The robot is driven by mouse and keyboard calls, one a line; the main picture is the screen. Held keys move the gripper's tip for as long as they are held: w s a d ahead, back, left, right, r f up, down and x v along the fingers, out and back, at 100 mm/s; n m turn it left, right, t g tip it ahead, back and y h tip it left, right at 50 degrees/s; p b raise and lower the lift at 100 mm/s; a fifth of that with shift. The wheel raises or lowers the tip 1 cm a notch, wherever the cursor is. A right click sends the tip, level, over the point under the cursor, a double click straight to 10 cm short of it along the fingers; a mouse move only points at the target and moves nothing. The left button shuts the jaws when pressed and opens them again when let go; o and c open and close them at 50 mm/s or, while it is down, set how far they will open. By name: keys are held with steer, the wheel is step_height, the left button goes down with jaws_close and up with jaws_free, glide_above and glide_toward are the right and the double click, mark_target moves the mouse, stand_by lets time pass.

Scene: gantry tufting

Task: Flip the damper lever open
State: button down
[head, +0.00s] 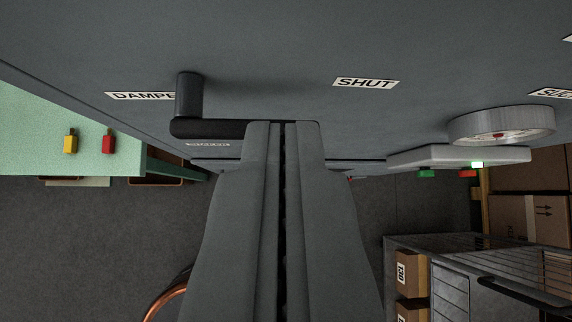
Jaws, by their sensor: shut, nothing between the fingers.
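The damper lever (205,128) is a dark bar on the grey panel (270,60), with a cylindrical knob (189,95) at its left end. A label reading "DAMPE…" (138,96) is partly hidden behind the knob, and a "SHUT" label (366,83) sits to the right. My gripper (284,126) reaches up from the bottom of the head view with its fingers together and empty. Its fingertips overlap the bar's right part in the picture; I cannot tell whether they touch it. The bar's right end is mostly hidden behind them.
A round dial gauge (502,124) and a pale box (458,155) with a lit green lamp are at right. A green surface (60,125) with yellow and red tags is at left. A wire cart (475,265) with cartons stands at lower right. Open floor shows at lower left.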

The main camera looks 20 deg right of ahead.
steer(key=v, duration=0.7)
steer(key=shift+d, duration=0.3)
steer(key=shift+a, duration=0.1)
